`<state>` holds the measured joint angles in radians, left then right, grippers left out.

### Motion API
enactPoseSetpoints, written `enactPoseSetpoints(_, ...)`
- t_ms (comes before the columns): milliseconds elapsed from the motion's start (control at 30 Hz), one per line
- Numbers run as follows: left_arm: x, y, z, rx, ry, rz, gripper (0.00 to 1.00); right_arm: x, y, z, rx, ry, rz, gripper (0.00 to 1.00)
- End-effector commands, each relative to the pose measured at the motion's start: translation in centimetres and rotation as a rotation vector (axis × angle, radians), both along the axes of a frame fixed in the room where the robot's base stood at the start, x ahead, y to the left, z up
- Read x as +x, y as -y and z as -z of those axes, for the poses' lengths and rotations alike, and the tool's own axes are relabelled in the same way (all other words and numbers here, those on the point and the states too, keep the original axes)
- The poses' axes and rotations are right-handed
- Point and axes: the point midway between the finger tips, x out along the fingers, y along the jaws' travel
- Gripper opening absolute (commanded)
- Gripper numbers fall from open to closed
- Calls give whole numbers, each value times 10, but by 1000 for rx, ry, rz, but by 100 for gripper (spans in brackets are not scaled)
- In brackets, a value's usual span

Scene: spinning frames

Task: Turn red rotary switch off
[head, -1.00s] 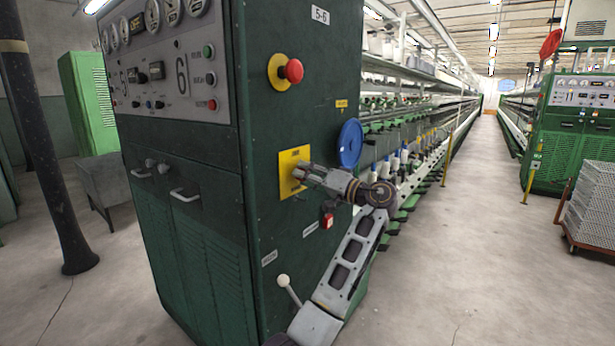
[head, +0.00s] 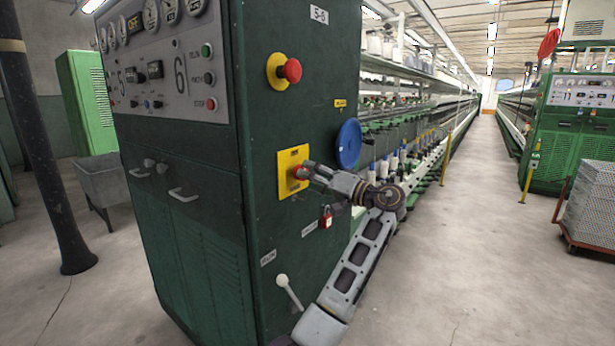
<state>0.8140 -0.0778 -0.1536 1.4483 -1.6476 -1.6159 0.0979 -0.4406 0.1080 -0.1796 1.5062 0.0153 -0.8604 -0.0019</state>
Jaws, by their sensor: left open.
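The red rotary switch (head: 297,171) sits on a yellow plate (head: 289,184) on the side of the green machine cabinet (head: 297,110). My left gripper (head: 306,170) is open, with its fingertips right at the switch from the right side. It partly hides the switch, so I cannot tell its setting or whether the fingers touch it. My right gripper is not in view.
A red push button (head: 291,70) on a yellow base is above. A blue handwheel (head: 348,143) is right of the switch. A red padlock (head: 326,217) and a white-knobbed lever (head: 283,281) are below.

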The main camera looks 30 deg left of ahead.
Motion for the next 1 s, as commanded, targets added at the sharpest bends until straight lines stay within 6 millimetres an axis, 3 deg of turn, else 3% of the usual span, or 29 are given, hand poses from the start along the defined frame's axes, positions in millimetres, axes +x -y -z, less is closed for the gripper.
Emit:
enactPoseSetpoints(600, -6, 85, 8, -1, -2, -1, 64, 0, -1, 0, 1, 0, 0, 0)
enactPoseSetpoints(1000, -8, 97, 9, -1, -1, -1, 64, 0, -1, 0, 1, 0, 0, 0)
